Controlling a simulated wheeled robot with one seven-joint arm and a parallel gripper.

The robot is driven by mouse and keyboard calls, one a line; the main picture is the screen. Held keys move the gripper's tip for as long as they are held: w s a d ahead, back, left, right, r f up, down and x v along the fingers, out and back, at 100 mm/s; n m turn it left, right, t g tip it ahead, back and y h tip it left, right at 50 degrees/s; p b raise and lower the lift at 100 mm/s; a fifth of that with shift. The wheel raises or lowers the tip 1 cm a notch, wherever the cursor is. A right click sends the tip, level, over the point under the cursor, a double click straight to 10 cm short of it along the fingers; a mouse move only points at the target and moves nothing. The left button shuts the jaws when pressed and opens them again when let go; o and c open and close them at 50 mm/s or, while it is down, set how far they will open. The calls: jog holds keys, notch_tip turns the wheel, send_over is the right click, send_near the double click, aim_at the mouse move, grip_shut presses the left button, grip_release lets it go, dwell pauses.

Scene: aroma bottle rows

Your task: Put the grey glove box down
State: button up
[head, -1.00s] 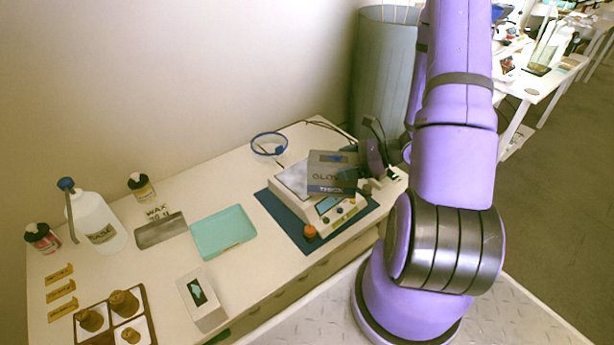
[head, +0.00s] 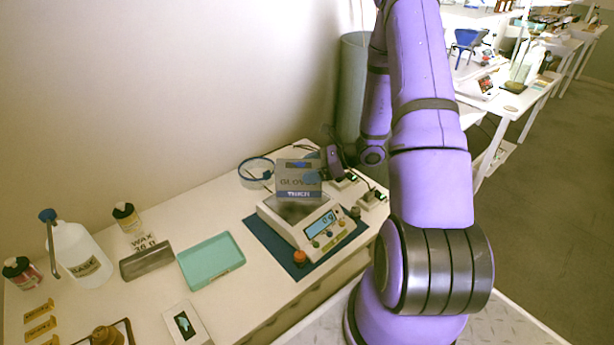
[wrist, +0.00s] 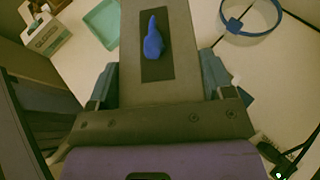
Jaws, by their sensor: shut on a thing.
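The grey glove box (head: 298,180), with "GLOVES" lettering and a dark label band, is held at the back of the white scale (head: 312,226). It hides part of the pan; I cannot tell whether it touches it. My gripper (head: 324,164) is shut on the box from the right side in the head view. In the wrist view, the box (wrist: 182,30) shows a blue glove picture on a dark panel, with a finger of my gripper (wrist: 160,82) on each side.
The scale stands on a blue mat (head: 262,238). A teal tray (head: 211,262), a grey block (head: 146,261), a white glove-picture box (head: 197,318) and a white jug (head: 82,256) stand to the left. Bare table shows between tray and mat.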

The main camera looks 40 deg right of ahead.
jog(key=shift+w, duration=0.5)
jog(key=shift+w+f, duration=0.2)
jog(key=shift+f, duration=0.7)
jog(key=shift+w+f, duration=0.15)
jog(key=shift+f, duration=0.75)
jog(key=shift+f, duration=0.1)
jog(key=o, duration=1.1)
jog(key=shift+c, duration=0.2)
